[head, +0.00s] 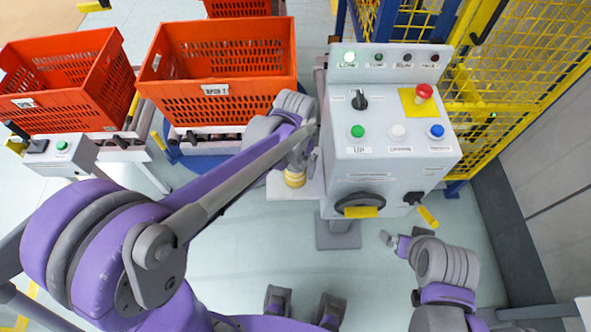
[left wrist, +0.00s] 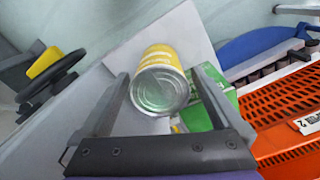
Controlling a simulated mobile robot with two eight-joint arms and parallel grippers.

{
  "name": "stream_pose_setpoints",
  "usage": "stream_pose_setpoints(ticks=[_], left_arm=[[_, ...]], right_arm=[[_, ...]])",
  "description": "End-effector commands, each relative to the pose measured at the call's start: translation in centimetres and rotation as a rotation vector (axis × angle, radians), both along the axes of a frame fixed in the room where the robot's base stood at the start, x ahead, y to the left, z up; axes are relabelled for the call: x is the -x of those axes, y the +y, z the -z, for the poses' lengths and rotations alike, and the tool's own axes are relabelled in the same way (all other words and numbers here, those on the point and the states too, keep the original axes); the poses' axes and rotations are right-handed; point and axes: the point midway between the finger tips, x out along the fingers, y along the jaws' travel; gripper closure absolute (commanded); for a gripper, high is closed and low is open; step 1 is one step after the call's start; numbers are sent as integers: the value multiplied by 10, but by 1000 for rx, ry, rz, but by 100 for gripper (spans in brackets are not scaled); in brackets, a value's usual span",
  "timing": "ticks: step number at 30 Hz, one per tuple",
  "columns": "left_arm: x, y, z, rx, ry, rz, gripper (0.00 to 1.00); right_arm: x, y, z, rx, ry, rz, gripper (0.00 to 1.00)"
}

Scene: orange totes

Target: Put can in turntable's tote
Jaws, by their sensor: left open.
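A yellow can (head: 295,179) stands on a small light shelf (head: 283,190) left of the control panel. In the left wrist view the can (left wrist: 163,78) shows its silver end between the two open fingers of my left gripper (left wrist: 165,100); I cannot tell whether they touch it. In the head view my left gripper (head: 307,160) is just above and beside the can, partly covering it. The turntable's orange tote (head: 215,89) stands on the blue turntable (head: 172,152), left of the shelf, and looks empty.
A grey control panel (head: 390,135) with buttons and a handwheel stands close right of the can. Another orange tote (head: 60,105) is at the left on rollers. A green object (left wrist: 200,116) lies beside the can. Yellow mesh fencing (head: 530,50) stands at the right.

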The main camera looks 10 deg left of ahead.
Motion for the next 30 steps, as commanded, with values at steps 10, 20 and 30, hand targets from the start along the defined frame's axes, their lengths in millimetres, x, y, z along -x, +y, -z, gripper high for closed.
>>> stream_pose_setpoints(ticks=[10,20,30], left_arm=[[0,0,16,0,0,0,0],[0,0,16,0,0,0,52],[0,0,15,0,0,0,100]], right_arm=[[0,0,2,0,1,0,0],[0,0,2,0,1,0,0],[0,0,2,0,1,0,0]])
